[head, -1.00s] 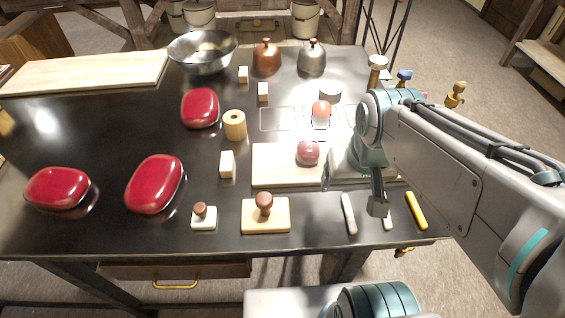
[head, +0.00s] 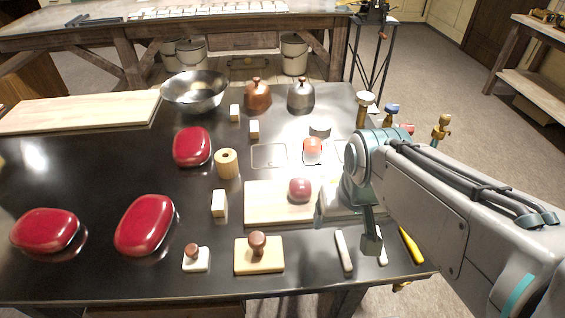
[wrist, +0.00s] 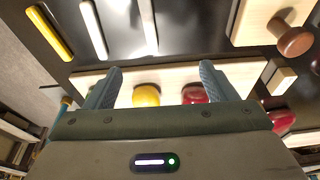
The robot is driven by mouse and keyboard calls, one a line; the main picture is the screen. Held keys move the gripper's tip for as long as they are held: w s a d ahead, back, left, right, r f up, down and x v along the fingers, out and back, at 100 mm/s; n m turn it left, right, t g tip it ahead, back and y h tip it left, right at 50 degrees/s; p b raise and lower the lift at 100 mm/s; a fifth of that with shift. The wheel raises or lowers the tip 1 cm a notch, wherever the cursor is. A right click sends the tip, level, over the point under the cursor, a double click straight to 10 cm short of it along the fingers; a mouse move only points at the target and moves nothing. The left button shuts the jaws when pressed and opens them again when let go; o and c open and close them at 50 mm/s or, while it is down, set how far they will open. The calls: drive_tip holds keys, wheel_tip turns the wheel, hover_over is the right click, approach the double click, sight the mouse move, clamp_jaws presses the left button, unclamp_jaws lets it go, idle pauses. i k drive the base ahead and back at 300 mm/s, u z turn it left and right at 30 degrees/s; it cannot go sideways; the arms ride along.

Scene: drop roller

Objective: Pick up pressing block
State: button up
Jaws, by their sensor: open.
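Two knobbed blocks stand near the table's front edge in the head view: a larger pale wooden one with a brown knob (head: 258,256) and a smaller white one with a brown knob (head: 196,260). Which one is the pressing block I cannot tell for sure. The larger one's pale base also shows at the upper right of the wrist view (wrist: 262,22). My gripper (wrist: 160,80) is open, with nothing between its fingers. In the head view my gripper (head: 371,238) hangs to the right of both blocks, over the front right of the table.
A wooden board (head: 270,208) holds a red dome (head: 300,190); a yellow dome (wrist: 147,95) shows beside it in the wrist view. White sticks (head: 343,250) and a yellow stick (head: 411,245) lie at the front right. Red lidded shapes (head: 145,225) stand left.

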sight(259, 253)
drive_tip(key=k, duration=1.05)
drive_tip(key=u, duration=0.3)
drive_tip(key=i, duration=0.65)
drive_tip(key=z, duration=0.25)
